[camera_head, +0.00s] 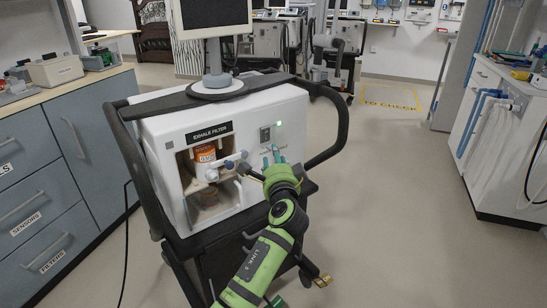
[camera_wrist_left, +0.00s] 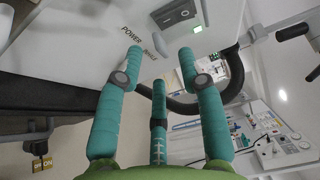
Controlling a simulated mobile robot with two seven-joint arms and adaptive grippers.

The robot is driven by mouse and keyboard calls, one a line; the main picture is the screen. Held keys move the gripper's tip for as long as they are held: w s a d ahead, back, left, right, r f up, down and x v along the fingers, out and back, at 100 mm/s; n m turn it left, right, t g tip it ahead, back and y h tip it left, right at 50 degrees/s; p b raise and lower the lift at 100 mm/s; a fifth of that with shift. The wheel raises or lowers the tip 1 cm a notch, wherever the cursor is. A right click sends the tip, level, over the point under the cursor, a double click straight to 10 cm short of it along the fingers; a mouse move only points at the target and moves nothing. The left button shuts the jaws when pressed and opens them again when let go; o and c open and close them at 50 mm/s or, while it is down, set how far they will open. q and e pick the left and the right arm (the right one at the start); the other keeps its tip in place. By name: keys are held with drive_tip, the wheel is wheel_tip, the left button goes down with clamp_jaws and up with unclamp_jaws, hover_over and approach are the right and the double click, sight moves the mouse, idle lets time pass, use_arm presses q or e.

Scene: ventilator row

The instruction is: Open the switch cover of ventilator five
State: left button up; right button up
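The white ventilator (camera_head: 235,113) stands on a black cart in the head view. Its dark switch cover (camera_head: 265,134) is on the front panel, left of a small green light (camera_head: 279,124), and looks closed. In the left wrist view the cover (camera_wrist_left: 174,13) is at the top, near the word POWER. My left gripper (camera_head: 273,156) is just below the cover in the head view. Teal pieces, probably my right gripper (camera_head: 277,301), show at the bottom edge, mostly hidden.
Left of the switch is the exhale filter bay (camera_head: 207,165) with an orange-labelled canister. A black handle rail (camera_head: 333,140) curves around the right side. Grey drawers (camera_head: 50,170) stand at left. The floor right of the cart is clear.

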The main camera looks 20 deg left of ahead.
sight(270, 137)
use_arm(q)
drive_tip(key=x, duration=0.3)
drive_tip(key=shift+w+f, duration=0.1)
drive_tip(key=shift+w, duration=0.1)
use_arm(e)
drive_tip(key=shift+s+r, duration=0.15)
use_arm(q)
clamp_jaws()
use_arm(e)
drive_tip(key=shift+r, duration=0.1)
